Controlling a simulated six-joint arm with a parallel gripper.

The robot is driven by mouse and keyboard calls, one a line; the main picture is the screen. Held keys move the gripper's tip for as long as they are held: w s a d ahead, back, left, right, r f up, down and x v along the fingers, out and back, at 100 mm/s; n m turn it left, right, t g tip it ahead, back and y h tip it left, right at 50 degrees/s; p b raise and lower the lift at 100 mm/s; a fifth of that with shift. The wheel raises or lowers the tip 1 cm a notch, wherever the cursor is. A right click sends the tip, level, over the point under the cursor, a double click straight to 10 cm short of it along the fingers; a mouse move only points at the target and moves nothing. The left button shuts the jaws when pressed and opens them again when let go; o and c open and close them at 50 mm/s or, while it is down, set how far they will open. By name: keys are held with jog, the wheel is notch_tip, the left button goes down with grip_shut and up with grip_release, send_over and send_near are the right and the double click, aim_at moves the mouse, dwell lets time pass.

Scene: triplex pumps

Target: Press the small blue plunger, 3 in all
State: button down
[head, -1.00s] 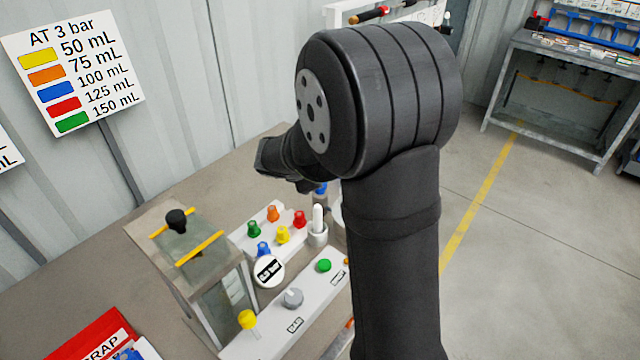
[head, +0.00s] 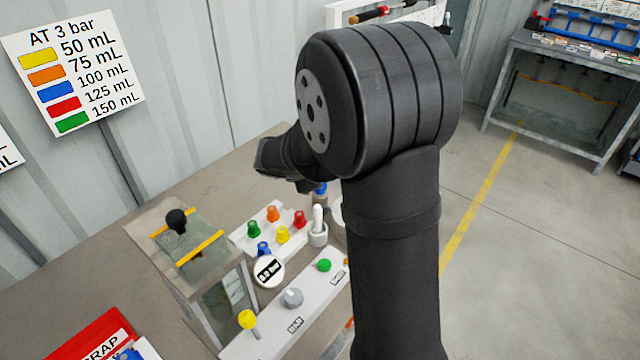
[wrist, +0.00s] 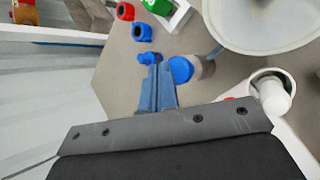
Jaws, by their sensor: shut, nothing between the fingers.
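My gripper (wrist: 158,68) is shut and empty; its blue-grey fingers point away from the wrist camera. A blue-capped round plunger (wrist: 181,70) on a pale body stands close to the right of the fingertips. Another small blue piece (wrist: 148,58) shows just beyond the tips; I cannot tell whether they touch it. In the head view a blue top (head: 321,188) shows beneath my arm, partly hidden. My fingers are hidden there behind my own arm. I cannot tell for certain which blue piece is the task's plunger.
A white bowl-like part (wrist: 262,22) and a white cup with a white stick (head: 318,222) stand close by. Several coloured knobs (head: 273,213), a round gauge (head: 268,271), a panel with a green button (head: 324,265) and a clear tank (head: 185,250) crowd the bench.

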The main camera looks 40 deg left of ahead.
jog(key=shift+f, duration=0.1)
jog(key=shift+f, duration=0.35)
jog(key=shift+f, duration=1)
dwell(1.1)
jog(key=shift+r, duration=1.4)
jog(key=shift+r, duration=0.1)
jog(key=shift+r, duration=2.45)
dwell(0.3)
